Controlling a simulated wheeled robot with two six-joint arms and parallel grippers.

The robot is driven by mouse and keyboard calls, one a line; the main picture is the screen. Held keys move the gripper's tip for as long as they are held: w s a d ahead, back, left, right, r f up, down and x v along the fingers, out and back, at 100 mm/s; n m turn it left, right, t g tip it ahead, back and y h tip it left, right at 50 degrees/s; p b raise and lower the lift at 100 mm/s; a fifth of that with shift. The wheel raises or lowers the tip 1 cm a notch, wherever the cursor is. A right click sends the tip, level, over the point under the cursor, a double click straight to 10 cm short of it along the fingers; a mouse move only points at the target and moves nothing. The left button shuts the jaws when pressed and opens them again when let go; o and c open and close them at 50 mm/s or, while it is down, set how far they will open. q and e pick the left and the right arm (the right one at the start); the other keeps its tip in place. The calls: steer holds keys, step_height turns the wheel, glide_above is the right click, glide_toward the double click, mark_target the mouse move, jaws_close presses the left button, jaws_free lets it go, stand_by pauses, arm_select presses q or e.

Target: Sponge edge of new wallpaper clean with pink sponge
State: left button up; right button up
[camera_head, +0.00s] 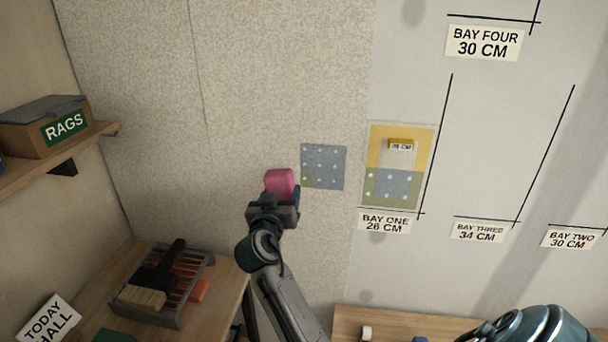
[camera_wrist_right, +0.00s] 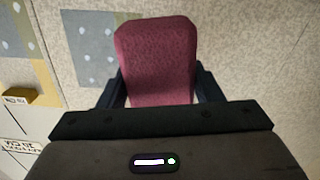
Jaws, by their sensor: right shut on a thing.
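My right gripper (camera_head: 272,203) is shut on the pink sponge (camera_head: 280,183), which stands up from the jaws in front of the wall. The sponge fills the middle of the right wrist view (camera_wrist_right: 155,60), with a dark finger on each side. Whether it touches the wall I cannot tell. A blue-grey dotted patch (camera_head: 323,166) is on the beige textured wallpaper (camera_head: 270,80), just right of the sponge. A yellow and blue dotted sheet (camera_head: 398,165) is on the paler wall above the BAY ONE label (camera_head: 386,222). My left gripper is not in view.
A wooden bench (camera_head: 215,290) at lower left holds a grey tray (camera_head: 165,285) with tools. A RAGS box (camera_head: 45,125) sits on a shelf. Another wooden surface (camera_head: 350,320) runs along the bottom.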

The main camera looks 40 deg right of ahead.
mark_target(283, 194)
steer(key=w+d+f+m+b, duration=0.1)
steer(key=w+d+f+b, duration=0.1)
steer(key=b, duration=0.2)
steer(key=shift+w+d+f+m+b, duration=0.15)
steer(key=shift+w+d+m+b, duration=0.45)
steer(key=shift+b, duration=0.3)
steer(key=shift+w+d, duration=0.3)
stand_by(0.6)
steer(key=shift+x, duration=0.8)
stand_by(0.9)
stand_by(0.5)
